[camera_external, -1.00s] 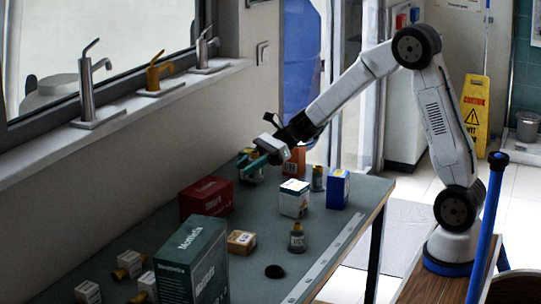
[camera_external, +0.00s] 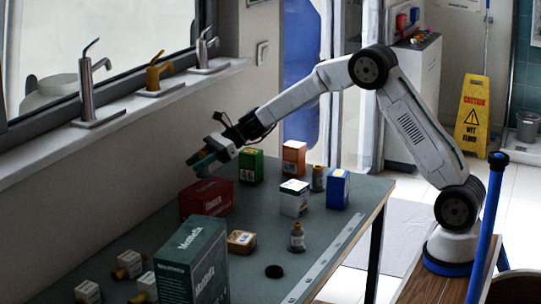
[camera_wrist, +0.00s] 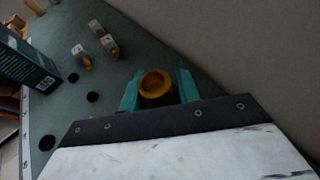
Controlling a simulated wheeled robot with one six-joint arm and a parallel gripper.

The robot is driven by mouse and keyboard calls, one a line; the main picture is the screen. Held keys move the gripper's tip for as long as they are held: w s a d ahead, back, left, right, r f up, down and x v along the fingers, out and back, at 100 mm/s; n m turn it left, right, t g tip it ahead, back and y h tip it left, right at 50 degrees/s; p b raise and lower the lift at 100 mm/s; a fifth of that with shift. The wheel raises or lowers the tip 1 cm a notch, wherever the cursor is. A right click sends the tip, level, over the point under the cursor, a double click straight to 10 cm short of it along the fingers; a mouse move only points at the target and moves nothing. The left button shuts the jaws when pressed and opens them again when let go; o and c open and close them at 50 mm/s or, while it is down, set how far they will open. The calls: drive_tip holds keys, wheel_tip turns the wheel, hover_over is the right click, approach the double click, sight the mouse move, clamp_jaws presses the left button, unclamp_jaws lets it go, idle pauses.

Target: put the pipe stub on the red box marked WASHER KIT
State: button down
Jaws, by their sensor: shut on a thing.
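The red box (camera_external: 205,198) lies on the grey-green table against the wall side; its lettering is too small to read. My gripper (camera_external: 200,162) is just above this box in the external view. In the wrist view my gripper (camera_wrist: 158,88) has its teal fingers on either side of a round, brass-yellow piece with a dark hollow, the pipe stub (camera_wrist: 156,78). The fingers are shut on it. The stub is hard to make out in the external view, and I cannot tell whether it touches the box. The red box cannot be made out in the wrist view.
A tall dark green box (camera_external: 192,262) stands in front of the red box. Behind it are a green box (camera_external: 251,167) and an orange box (camera_external: 294,158). A white box (camera_external: 294,198) and blue box (camera_external: 337,188) stand right. The wall and tap sill run along the left.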

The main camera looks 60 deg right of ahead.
sight(199, 173)
drive_tip(key=shift+f, duration=1.5)
drive_tip(key=c, duration=1)
unclamp_jaws()
drive_tip(key=shift+s+f, duration=0.1)
drive_tip(key=shift+f, duration=0.1)
